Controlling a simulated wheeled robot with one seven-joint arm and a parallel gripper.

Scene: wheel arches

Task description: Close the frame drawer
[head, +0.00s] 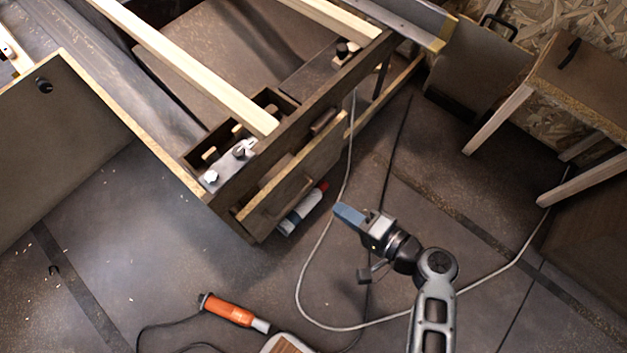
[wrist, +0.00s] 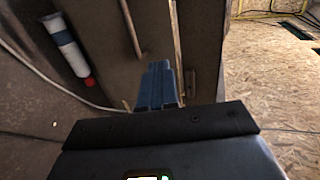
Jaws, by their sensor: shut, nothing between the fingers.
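The wooden frame (head: 228,193) stands on the left in the head view. Its drawer (head: 302,170) is partly open, with a gap showing behind its front panel. A bar handle (head: 268,198) seems to sit on that front. In the wrist view a wooden panel with a bar handle (wrist: 131,28), probably the drawer front, is ahead of the fingers. My gripper (head: 347,214) is to the right of the drawer front in the head view, apart from it. Its blue fingers (wrist: 158,85) are shut and empty, pointing towards the frame.
A white and blue tube with a red cap (head: 302,212) lies on the floor beside the drawer, and shows in the wrist view (wrist: 66,45). An orange-handled tool (head: 230,311) lies at the front. A wooden stool (head: 575,90) stands right.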

